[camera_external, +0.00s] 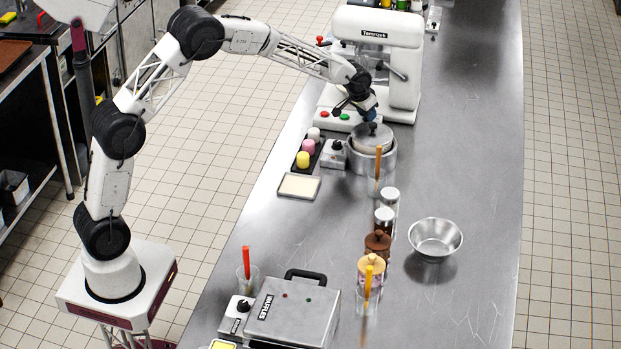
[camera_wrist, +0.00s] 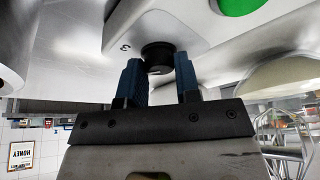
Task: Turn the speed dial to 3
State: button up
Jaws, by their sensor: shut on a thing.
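The speed dial (camera_wrist: 158,54) is a dark round knob on the pale base of the white stand mixer (camera_external: 405,62). In the wrist view a printed 3 (camera_wrist: 125,47) sits to its left, with a green button (camera_wrist: 242,5) above right. My gripper (camera_wrist: 159,72) has its two blue fingers shut on the dial, one on each side. In the external view my gripper (camera_external: 369,113) is low at the front right of the mixer base and hides the dial. The direction of the dial's pointer is not clear.
A lidded metal pot (camera_external: 374,161) stands just in front of my gripper. A small box with a black knob (camera_external: 335,154) and a dark tray of coloured pots (camera_external: 297,169) are left of it. Jars, a steel bowl (camera_external: 435,238) and a waffle iron (camera_external: 287,312) stand nearer. The counter's right side is clear.

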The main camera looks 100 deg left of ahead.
jog(key=shift+s+a+m+t+h, duration=0.1)
jog(key=shift+m+t+h, duration=0.3)
jog(key=shift+m, duration=1.05)
jog(key=shift+m+t+h, duration=0.3)
jog(key=shift+m+h, duration=0.2)
jog(key=shift+m, duration=0.95)
jog(key=o, duration=0.9)
jog(key=shift+r, duration=0.1)
jog(key=v, duration=0.7)
jog(key=shift+s+r, duration=0.15)
jog(key=shift+r, duration=0.1)
